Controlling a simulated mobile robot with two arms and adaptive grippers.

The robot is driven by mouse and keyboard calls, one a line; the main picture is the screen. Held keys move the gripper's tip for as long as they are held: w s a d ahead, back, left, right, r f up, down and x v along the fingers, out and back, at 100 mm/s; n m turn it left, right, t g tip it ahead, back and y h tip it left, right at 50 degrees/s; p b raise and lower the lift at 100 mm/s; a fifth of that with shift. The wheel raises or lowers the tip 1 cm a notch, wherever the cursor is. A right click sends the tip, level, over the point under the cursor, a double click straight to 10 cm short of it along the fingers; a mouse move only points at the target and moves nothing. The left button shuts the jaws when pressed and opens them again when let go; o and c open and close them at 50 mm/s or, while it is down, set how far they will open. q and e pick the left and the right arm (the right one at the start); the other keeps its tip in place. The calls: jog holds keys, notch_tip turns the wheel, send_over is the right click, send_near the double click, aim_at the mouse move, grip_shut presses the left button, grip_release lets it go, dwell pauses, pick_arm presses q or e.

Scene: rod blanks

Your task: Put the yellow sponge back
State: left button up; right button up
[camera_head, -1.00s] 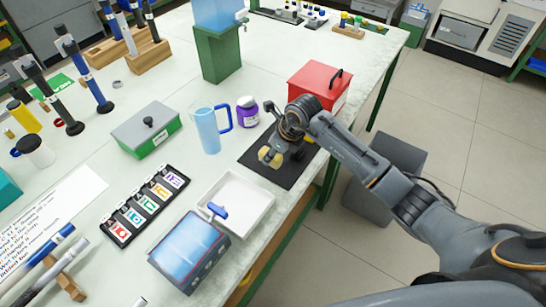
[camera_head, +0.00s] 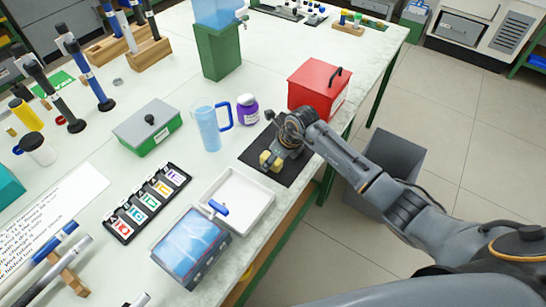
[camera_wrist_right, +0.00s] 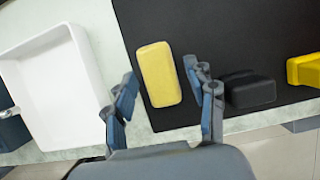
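The yellow sponge (camera_head: 270,161) lies at the near left part of the black mat (camera_head: 287,177) in the head view. In the right wrist view the sponge (camera_wrist_right: 160,74) is a rounded block lying flat near the mat's edge. My right gripper (camera_wrist_right: 160,88) is open, its two fingers apart on either side of the sponge's near end. A gap shows between each finger and the sponge, and nothing is gripped. In the head view my right gripper (camera_head: 273,155) partly covers the sponge and the mat. My left gripper is not in view.
A white tray (camera_head: 262,213) stands beside the mat, towards the table's front edge. A red box (camera_head: 315,88) stands behind the mat, with a blue mug (camera_head: 208,128) and a purple jar (camera_head: 247,109) to the left. A black block (camera_wrist_right: 249,91) and another yellow object (camera_wrist_right: 305,70) show right of the fingers.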

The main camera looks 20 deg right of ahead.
jog(key=shift+r, duration=0.1)
jog(key=shift+d+r, duration=0.1)
jog(key=shift+r, duration=0.15)
jog(key=b+v, duration=0.1)
jog(key=v, duration=1)
jog(key=shift+s+r, duration=0.15)
jog(key=shift+r, duration=0.15)
